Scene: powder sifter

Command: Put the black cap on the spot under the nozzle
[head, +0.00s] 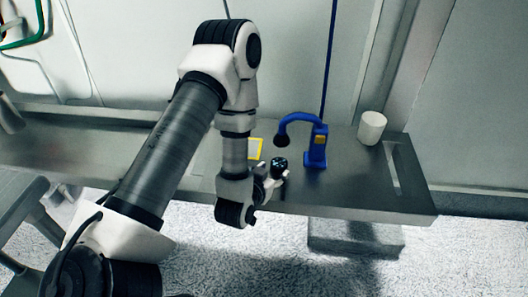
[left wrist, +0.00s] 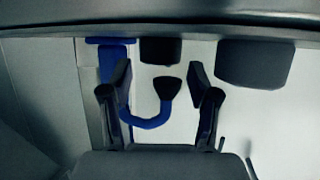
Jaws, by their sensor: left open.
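The black cap (head: 280,163) shows as a small dark round shape close to the fingertips of my left gripper (head: 275,181). In the left wrist view, which is upside down, my left gripper (left wrist: 162,88) is open, its fingers apart. The dark nozzle (head: 282,140) hangs from the curved arm of the blue stand (head: 315,158). In the wrist view the nozzle (left wrist: 166,88) shows between the fingers. A dark block (left wrist: 160,50), probably the cap, lines up with it on the table side. I cannot tell whether the fingers touch the cap. My right gripper is out of view.
A yellow-edged square (head: 260,148) lies on the grey metal table (head: 350,186), partly hidden by my arm. A white cup (head: 371,127) stands right of the blue stand. Another dark block (left wrist: 255,63), unclear, shows right in the wrist view. The table's front edge is close to my gripper.

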